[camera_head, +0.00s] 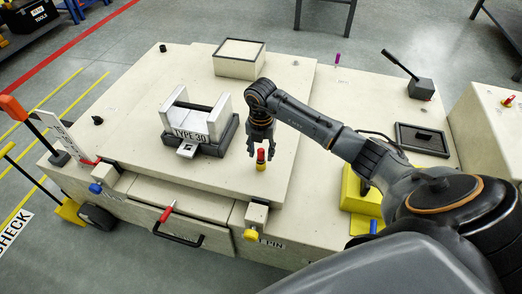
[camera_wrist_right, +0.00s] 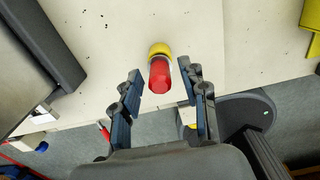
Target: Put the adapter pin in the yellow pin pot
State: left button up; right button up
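A small pin with a red top and yellow lower end (camera_head: 261,160) stands on the pale bench top; I take it for the adapter pin. My right gripper (camera_head: 261,147) is open and points down at it from just above. In the right wrist view the pin (camera_wrist_right: 160,72) lies between the two open fingers (camera_wrist_right: 160,75), with a gap on each side. I cannot tell surely which thing is the yellow pin pot. A yellow round piece (camera_head: 250,235) sits at the bench's front edge near a label reading "PIN". My left gripper is not in view.
A grey carrier marked "TYPE 30" (camera_head: 190,134) stands left of my right gripper. A pale open box (camera_head: 239,58) is behind. A yellow block (camera_head: 358,192) and a black tray (camera_head: 422,139) are at right. A red-handled tool (camera_head: 167,212) lies at the front.

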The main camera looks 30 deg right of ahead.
jog(key=shift+r, duration=0.25)
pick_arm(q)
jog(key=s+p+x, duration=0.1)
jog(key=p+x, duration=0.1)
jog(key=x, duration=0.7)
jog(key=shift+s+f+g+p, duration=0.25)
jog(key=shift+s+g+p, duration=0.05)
pick_arm(e)
notch_tip(320, 180, up, 12)
jog(key=shift+f, duration=0.1)
